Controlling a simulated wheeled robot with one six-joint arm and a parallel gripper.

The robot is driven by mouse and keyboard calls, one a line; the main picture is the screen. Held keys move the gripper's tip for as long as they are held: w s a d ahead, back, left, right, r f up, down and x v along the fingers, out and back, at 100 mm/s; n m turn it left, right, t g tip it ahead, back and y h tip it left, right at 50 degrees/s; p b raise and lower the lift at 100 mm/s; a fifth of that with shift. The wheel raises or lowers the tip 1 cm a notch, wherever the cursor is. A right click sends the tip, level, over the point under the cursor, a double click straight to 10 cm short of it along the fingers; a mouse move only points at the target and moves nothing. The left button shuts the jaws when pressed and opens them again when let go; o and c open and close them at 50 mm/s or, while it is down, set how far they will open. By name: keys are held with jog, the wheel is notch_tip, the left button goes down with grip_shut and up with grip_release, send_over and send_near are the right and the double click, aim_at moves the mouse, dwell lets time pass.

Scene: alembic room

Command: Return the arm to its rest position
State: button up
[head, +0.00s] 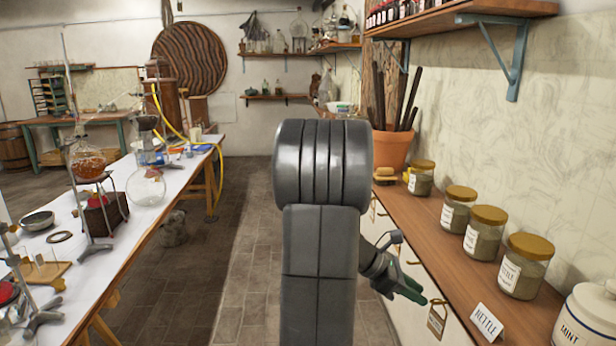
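My grey arm stands upright in the middle of the head view and hides part of the floor and of the right counter's front. My gripper (416,293), with dark green fingers, shows low to the right of the arm, in front of the counter's pale drawer fronts. It points right and slightly down, close to a hanging tag (437,318). I cannot tell whether the fingers are apart or closed, and no held object is visible.
The right wooden counter (441,221) bears several labelled jars (486,232), a NETTLE card (487,322) and a terracotta pot (392,151). A shelf (455,17) hangs above. The left table (128,225) holds glassware. The tiled floor (237,235) between them is clear.

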jog(key=w+x, duration=0.1)
jog(key=x, duration=0.4)
jog(key=a, duration=0.1)
jog(key=s+a+r+p, duration=0.1)
jog(key=a, duration=0.2)
jog(key=shift+s+a+r, duration=0.2)
jog(key=shift+s+a, duration=0.05)
jog(key=shift+f, duration=0.1)
